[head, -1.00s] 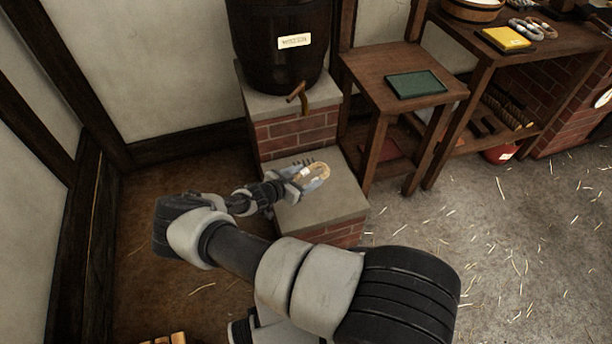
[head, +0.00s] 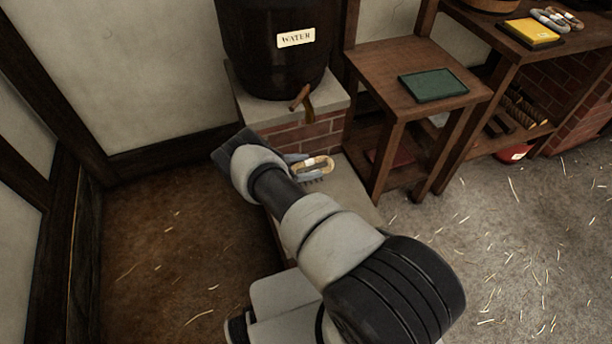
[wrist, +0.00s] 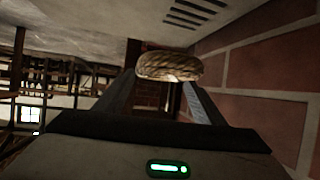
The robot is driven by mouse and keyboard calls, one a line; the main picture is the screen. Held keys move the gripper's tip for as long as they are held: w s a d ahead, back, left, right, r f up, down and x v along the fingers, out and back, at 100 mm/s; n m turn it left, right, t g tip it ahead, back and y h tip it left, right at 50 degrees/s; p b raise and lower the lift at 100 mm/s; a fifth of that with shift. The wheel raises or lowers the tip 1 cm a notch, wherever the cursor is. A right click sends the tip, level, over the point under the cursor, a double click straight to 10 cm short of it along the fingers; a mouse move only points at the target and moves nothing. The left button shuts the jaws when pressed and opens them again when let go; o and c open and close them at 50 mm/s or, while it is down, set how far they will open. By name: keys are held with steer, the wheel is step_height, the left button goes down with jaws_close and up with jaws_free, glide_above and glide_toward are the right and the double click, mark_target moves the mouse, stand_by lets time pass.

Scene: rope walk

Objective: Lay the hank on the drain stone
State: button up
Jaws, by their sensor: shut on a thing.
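The hank (head: 314,166) is a small tan loop with a pale band, held at my gripper (head: 297,168) in the head view. In the wrist view the hank (wrist: 170,66) sits between the two fingertips, and my gripper (wrist: 165,80) is shut on it. The drain stone (head: 349,190) is a grey slab on a low brick base below the water barrel. The hank shows over the back part of the slab. My arm hides the front left of the slab. Whether the hank touches the stone cannot be told.
A dark barrel (head: 272,45) labelled WATER stands behind on a higher brick plinth, its tap (head: 300,98) jutting out near the hank. A wooden stand (head: 400,70) with a green book (head: 433,85) is close on the right. The straw-strewn floor (head: 480,240) at right is open.

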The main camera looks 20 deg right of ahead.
step_height(320, 180, down, 10)
steer(key=b, duration=0.4)
steer(key=shift+s+r, duration=0.15)
steer(key=shift+r, duration=0.05)
steer(key=o, duration=1.2)
steer(key=shift+o, duration=0.2)
